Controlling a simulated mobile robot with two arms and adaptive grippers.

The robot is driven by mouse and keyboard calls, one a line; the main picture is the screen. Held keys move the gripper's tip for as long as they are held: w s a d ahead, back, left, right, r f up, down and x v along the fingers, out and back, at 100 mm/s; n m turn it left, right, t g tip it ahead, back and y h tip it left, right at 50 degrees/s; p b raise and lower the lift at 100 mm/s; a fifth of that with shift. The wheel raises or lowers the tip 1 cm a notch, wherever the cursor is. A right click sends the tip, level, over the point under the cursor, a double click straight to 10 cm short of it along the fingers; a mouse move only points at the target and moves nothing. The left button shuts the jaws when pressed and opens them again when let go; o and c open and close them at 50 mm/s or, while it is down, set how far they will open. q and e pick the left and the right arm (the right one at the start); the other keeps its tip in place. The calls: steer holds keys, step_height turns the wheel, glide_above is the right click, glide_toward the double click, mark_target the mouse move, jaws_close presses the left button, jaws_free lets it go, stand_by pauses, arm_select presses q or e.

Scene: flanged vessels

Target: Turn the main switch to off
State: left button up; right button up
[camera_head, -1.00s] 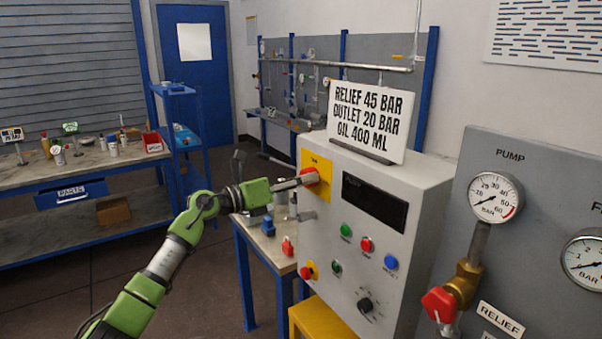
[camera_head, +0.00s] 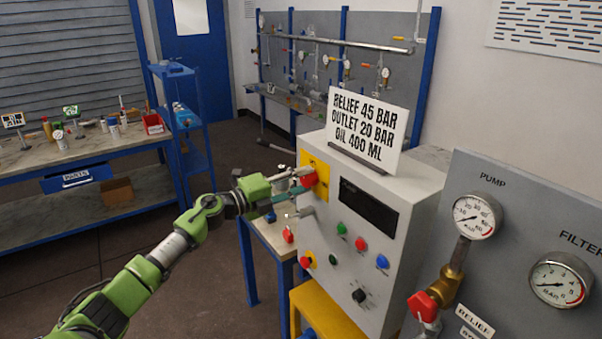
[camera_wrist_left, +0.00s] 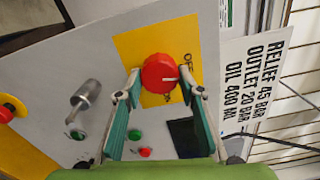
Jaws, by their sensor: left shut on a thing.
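The main switch is a red round knob (camera_head: 309,180) on a yellow plate (camera_head: 322,168) at the upper left of the grey cabinet's front. My left gripper (camera_head: 306,182) is at the knob. In the left wrist view, the gripper's teal fingers (camera_wrist_left: 160,92) are on either side of the red knob (camera_wrist_left: 157,70) and shut on it. A pale mark shows on the knob, and lettering reading OFF is on the yellow plate (camera_wrist_left: 130,47) beside it. I cannot tell the switch's exact position. My right gripper is not in view.
The grey cabinet (camera_head: 395,265) also carries a dark display (camera_head: 368,205), coloured buttons and a black knob (camera_head: 359,296). A sign (camera_head: 368,128) stands on top. A gauge panel (camera_head: 510,225) is at the right, a small bench (camera_head: 262,240) behind my arm.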

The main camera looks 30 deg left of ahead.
arm_select(q)
steer(key=shift+n+p, duration=0.7)
steer(key=shift+n, duration=0.3)
steer(key=o, duration=1.1)
steer(key=shift+w, duration=0.1)
steer(key=v, duration=1.2)
steer(key=shift+f, duration=0.1)
